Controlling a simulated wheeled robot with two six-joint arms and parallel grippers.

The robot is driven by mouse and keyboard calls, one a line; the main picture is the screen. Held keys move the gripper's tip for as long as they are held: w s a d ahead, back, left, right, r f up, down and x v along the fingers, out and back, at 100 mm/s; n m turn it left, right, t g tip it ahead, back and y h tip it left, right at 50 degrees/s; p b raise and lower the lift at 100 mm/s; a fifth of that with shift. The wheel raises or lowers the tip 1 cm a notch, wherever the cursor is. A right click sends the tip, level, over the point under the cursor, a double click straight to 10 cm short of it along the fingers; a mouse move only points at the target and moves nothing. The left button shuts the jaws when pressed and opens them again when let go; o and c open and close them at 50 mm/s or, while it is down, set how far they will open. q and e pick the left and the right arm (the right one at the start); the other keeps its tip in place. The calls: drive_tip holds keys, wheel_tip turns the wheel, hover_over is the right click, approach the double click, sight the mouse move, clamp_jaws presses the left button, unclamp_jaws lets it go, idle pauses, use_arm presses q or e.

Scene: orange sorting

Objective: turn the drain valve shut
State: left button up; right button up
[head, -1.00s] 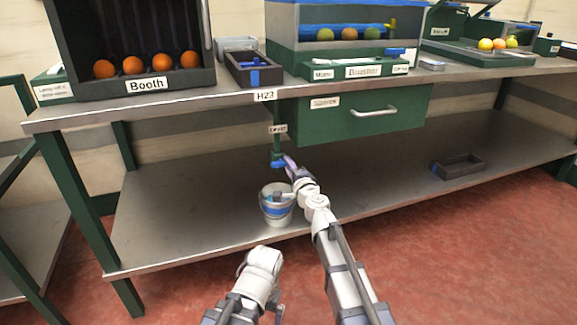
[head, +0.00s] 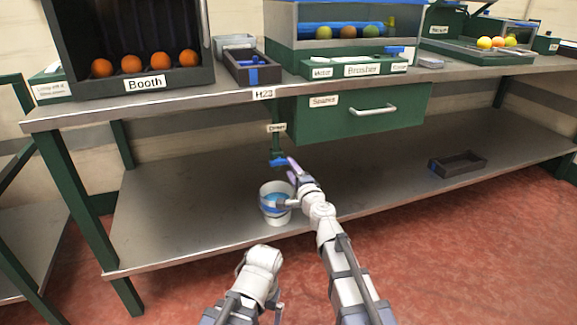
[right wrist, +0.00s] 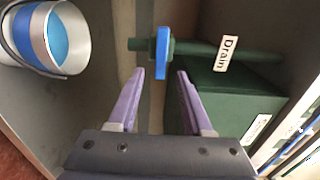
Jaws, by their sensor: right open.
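The drain valve has a blue handle (head: 278,161) at the lower end of a green pipe (head: 276,142) under the bench. In the right wrist view the blue handle (right wrist: 162,52) lies crosswise to the pipe, beside the "Drain" label (right wrist: 228,53). My right gripper (head: 291,170) is at the valve, just right of the handle in the head view. In the right wrist view its two purple fingers (right wrist: 160,75) are apart and empty, with the handle just beyond the tips, roughly between them. Only part of my left arm shows; its gripper cannot be made out.
A bucket (head: 269,208) with blue contents stands on the lower shelf (head: 180,215) below the valve. A green drawer (head: 400,116) hangs to the right of the pipe. A dark tray (head: 458,165) lies farther right. The shelf between is clear.

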drive_tip(key=v, duration=0.4)
